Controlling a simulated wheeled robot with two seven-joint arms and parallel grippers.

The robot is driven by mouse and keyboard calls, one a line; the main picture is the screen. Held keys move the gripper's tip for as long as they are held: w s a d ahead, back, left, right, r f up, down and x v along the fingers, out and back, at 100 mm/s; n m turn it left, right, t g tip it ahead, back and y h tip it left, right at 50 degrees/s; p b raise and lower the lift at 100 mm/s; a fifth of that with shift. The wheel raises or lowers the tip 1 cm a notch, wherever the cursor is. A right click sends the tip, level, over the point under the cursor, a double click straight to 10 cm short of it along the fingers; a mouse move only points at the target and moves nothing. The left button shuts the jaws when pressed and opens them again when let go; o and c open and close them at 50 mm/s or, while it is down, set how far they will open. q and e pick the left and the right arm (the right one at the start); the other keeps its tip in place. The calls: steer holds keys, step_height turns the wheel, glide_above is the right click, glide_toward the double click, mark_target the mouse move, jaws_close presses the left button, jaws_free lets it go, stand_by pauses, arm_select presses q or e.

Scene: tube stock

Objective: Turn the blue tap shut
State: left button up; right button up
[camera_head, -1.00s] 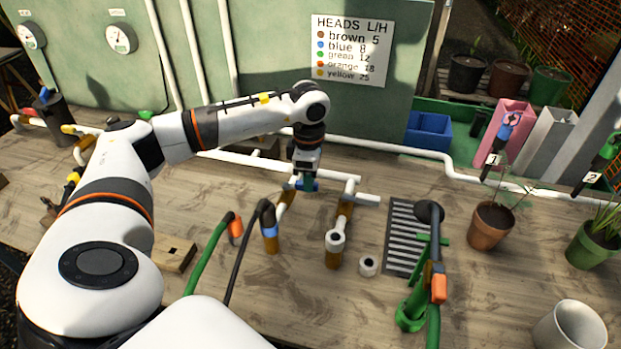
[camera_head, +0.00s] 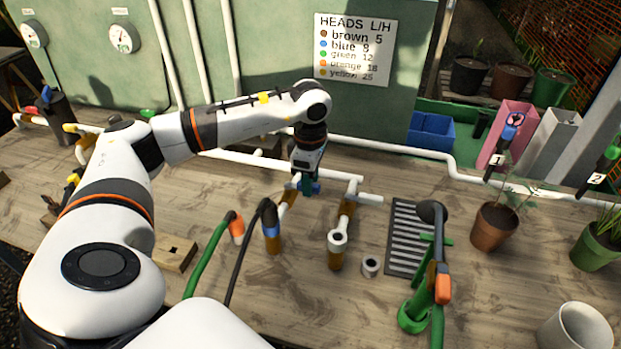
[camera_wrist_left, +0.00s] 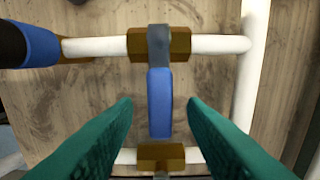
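The blue tap's handle (camera_wrist_left: 160,103) is a blue lever on a grey stem over a brass body (camera_wrist_left: 178,45), set in a white pipe. In the wrist view the lever lies across the line of that pipe. My left gripper (camera_wrist_left: 160,108) is open, one green finger on each side of the lever, with a gap visible on both sides. In the head view the left gripper (camera_head: 307,187) points down at the pipework. A bit of blue (camera_head: 317,188) shows just right of its fingers; the rest of the tap is hidden. My right gripper is not in view.
A blue-collared hose end (camera_wrist_left: 40,46) joins the pipe's left end in the wrist view. Another brass fitting (camera_wrist_left: 160,153) lies below the lever. A capped brass branch (camera_head: 337,240), a grey grate (camera_head: 405,235) and a green stand (camera_head: 413,316) are to the right.

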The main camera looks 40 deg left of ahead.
arm_select(q)
step_height(320, 180, up, 12)
steer(key=b, duration=0.2)
stand_by(0.5)
stand_by(0.4)
